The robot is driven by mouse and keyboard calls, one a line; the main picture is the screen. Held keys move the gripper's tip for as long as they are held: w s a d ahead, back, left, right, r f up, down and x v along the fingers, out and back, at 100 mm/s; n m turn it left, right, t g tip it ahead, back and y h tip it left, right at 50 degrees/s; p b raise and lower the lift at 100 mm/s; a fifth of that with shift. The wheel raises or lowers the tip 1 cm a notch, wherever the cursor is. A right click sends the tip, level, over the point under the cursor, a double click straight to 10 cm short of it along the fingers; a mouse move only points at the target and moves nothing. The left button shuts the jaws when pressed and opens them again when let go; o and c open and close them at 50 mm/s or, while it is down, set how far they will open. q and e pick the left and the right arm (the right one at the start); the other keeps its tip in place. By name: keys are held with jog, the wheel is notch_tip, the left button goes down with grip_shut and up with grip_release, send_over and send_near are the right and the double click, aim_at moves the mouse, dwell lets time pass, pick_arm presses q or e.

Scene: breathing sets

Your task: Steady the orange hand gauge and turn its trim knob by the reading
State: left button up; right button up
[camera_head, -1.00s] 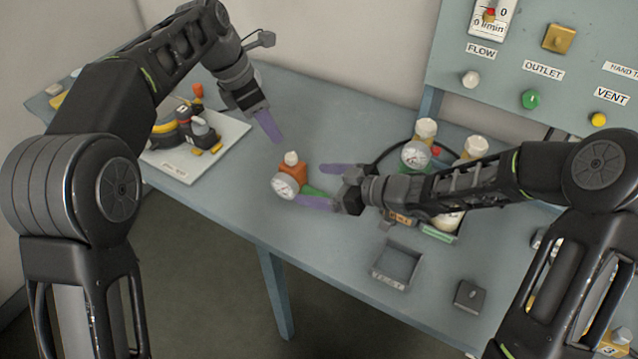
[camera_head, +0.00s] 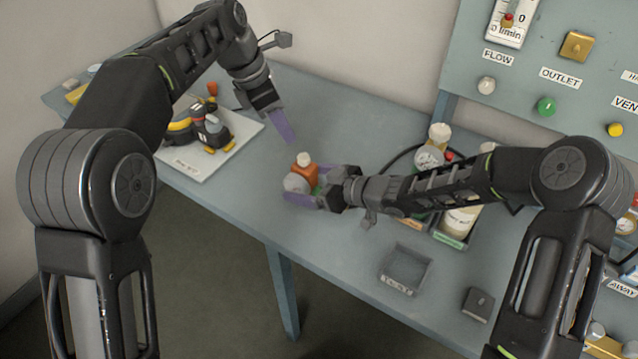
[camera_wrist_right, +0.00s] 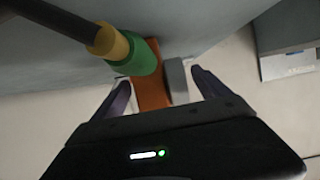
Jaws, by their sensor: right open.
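The orange hand gauge (camera_head: 303,175) stands on the blue-grey table, with a white knob (camera_head: 305,159) on top and a round dial (camera_head: 295,184) at its front left. The dial's reading is too small to tell. My right gripper (camera_head: 303,190) is open, with its purple fingers around the gauge from the right. In the right wrist view the orange body (camera_wrist_right: 150,92) lies between the two fingers (camera_wrist_right: 163,88), with a green and yellow fitting above it. My left gripper (camera_head: 282,127) hangs behind and above the gauge, apart from it; its opening cannot be told.
A white board (camera_head: 205,160) with black and yellow parts lies at the left. An empty grey tray (camera_head: 405,268) and a small dark block (camera_head: 477,304) are at the front right. Bottles in a crate (camera_head: 458,221) stand behind my right arm. A panel (camera_head: 520,95) rises at the back right.

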jog(key=shift+w+a+f, duration=0.2)
jog(key=shift+w+a, duration=0.05)
jog(key=shift+a, duration=0.05)
jog(key=shift+c, duration=0.3)
